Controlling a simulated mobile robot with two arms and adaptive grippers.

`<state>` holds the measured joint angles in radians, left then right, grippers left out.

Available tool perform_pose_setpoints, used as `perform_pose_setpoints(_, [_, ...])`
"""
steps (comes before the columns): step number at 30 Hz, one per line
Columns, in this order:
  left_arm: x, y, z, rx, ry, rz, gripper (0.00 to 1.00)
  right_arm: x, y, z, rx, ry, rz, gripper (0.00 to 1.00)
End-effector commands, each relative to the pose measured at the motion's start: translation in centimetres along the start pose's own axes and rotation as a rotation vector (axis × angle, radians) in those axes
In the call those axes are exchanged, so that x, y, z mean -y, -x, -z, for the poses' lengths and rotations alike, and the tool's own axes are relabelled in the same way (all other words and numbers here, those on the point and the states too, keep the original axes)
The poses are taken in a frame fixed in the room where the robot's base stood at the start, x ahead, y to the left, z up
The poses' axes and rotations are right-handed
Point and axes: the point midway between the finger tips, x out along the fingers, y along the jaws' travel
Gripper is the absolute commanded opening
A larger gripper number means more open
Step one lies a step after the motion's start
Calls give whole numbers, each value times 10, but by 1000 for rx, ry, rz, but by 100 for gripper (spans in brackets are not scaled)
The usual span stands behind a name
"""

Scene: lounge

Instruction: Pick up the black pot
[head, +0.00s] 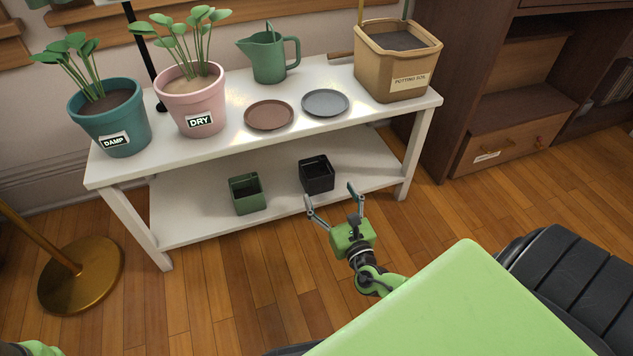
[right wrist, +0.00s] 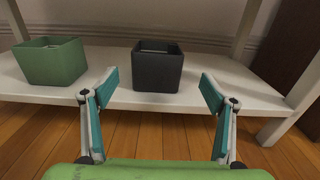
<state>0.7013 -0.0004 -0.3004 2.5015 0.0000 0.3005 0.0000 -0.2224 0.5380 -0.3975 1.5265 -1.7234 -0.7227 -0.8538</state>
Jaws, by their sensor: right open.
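The black pot (head: 316,176) is a small square pot standing upright on the lower shelf of the white table. In the right wrist view the black pot (right wrist: 157,67) sits beyond the fingers, roughly centred between them. My right gripper (head: 331,197) is open and empty, in front of the shelf's edge and apart from the pot. Its spread fingers (right wrist: 160,88) show with teal pads in the right wrist view. My left gripper is not in view; only a bit of green shows at the bottom left of the head view.
A green square pot (head: 247,194) stands left of the black pot on the lower shelf (head: 190,212). The tabletop (head: 235,141) holds two plants, a watering can (head: 268,57), two saucers and a potting soil bin (head: 392,75). A table leg (head: 411,155) stands to the right.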

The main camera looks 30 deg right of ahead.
Motion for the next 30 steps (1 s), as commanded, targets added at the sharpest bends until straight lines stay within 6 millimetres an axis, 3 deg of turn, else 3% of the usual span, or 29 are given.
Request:
perform_pose_setpoints(3, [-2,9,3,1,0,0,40,0,-19,2,1,-1,2,78])
perform_pose_setpoints(10, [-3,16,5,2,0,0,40,-1,-36,2,0,-3,1,78])
perform_pose_setpoints(18, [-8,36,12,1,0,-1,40,-5,-74,-1,0,-2,2,78])
perform_pose_setpoints(28, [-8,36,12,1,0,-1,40,-5,-80,-3,-3,-2,1,78])
perform_pose_setpoints(30, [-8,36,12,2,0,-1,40,-5,-80,-3,-3,-2,1,60])
